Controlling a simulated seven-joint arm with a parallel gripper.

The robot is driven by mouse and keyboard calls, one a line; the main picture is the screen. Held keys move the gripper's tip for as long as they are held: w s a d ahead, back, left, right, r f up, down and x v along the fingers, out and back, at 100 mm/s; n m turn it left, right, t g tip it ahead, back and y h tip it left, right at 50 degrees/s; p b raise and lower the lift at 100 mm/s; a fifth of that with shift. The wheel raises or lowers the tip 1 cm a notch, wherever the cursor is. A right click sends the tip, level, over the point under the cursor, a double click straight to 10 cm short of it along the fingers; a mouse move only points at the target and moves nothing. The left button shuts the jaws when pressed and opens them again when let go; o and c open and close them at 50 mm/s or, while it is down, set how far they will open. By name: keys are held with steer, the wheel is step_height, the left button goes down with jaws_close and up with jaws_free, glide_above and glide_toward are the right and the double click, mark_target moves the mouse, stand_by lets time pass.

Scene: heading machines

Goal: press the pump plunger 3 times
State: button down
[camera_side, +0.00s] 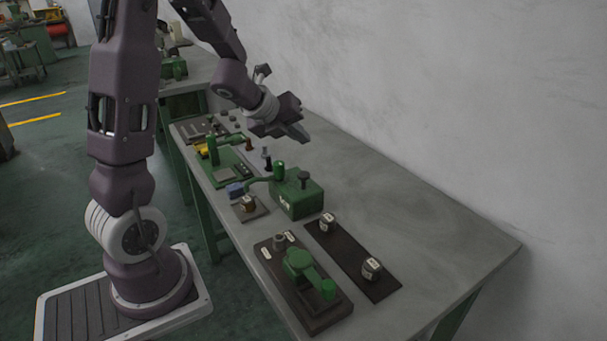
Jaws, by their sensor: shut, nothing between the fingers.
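A green box (297,199) stands on the grey bench, with a small label on its front. A dark knob on a short stem (304,177) rises from its top; it looks like the pump plunger, though I cannot be certain. The stem shows above the box top. My gripper (301,136) is shut and empty. In the picture it is above and slightly left of the knob, in the air over the bench and apart from the box. Its exact height and depth are hard to tell.
A green lever device (301,264) sits on a dark base at the front. A dark plate with two knobs (347,254) lies to its right. A small plate with a brass-coloured piece (249,208) and other green devices (229,165) stand left. The bench (440,235) is clear at right, beside the wall.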

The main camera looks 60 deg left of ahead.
mark_target(306, 173)
step_height(306, 173, down, 7)
steer(key=shift+r, duration=0.1)
stand_by(2.2)
steer(key=shift+f, duration=0.45)
steer(key=shift+f, duration=0.95)
stand_by(0.6)
steer(key=shift+r, duration=1.35)
steer(key=shift+r, duration=2.55)
